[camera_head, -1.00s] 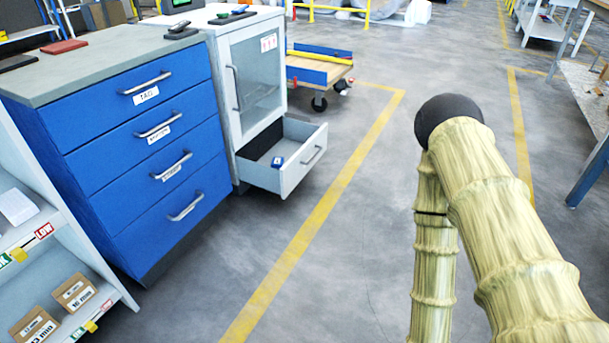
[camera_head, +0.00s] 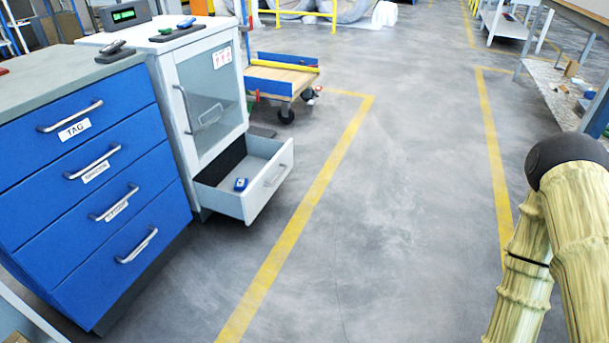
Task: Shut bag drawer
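An open drawer (camera_head: 262,197) sticks out from the bottom of a white cabinet (camera_head: 166,95) with a glass door, at the left of the view. The drawer has a grey handle on its front and holds a small blue item (camera_head: 241,184). Whether this is the bag drawer cannot be told from any label on it. My arm, in a pale ribbed cover with a dark joint cap, shows at the right, well apart from the drawer. My gripper is outside the view.
A blue cabinet (camera_head: 90,170) with several shut drawers stands left of the white one. A low cart (camera_head: 285,76) with wood and blue sides is behind. A workbench (camera_head: 560,85) is at the right. The floor (camera_head: 390,190) with yellow lines is clear.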

